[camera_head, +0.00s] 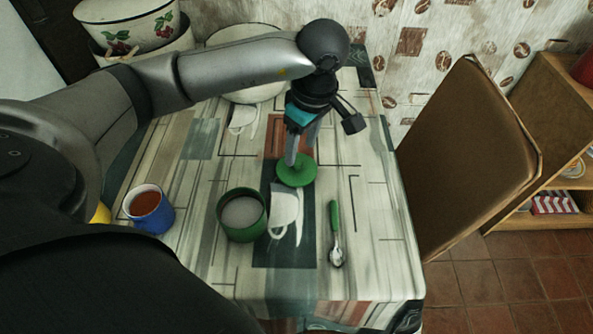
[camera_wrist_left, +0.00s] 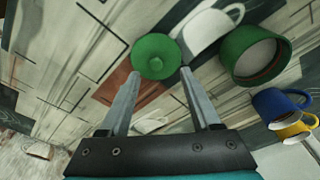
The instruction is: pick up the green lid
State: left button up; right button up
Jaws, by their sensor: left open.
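The green lid (camera_head: 297,176) lies flat on the patterned tablecloth in the middle of the table, with a small knob on top. It also shows in the left wrist view (camera_wrist_left: 156,57), just beyond and between the fingertips. My left gripper (camera_head: 300,157) points down over the lid with its fingers apart, and it is empty. In the left wrist view the open fingers (camera_wrist_left: 160,73) frame the lid's near part. In the head view the fingers hide part of the lid; I cannot tell whether they touch it. My right gripper is not in view.
A green pot (camera_head: 242,214) stands left of and nearer than the lid. A blue mug (camera_head: 149,209) is further left. A spoon with a green handle (camera_head: 335,230) lies right. Large enamel pots (camera_head: 128,25) stand behind. A chair (camera_head: 465,150) is at the table's right edge.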

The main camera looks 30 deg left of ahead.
aim_at(297, 161)
pick_arm(q)
jog(key=shift+w+a+f, duration=0.15)
jog(key=shift+a+f, duration=0.05)
jog(key=shift+f, duration=0.5)
jog(key=f, duration=0.1)
jog(key=f+b, duration=0.1)
jog(key=a+f, duration=0.1)
jog(key=shift+w+f+b, duration=0.25)
jog(key=shift+w+b, duration=0.05)
jog(key=shift+w, duration=0.05)
jog(key=shift+f, duration=0.45)
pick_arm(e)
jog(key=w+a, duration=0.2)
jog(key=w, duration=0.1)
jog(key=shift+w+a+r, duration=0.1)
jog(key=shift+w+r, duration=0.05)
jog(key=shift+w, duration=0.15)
pick_arm(q)
grip_shut()
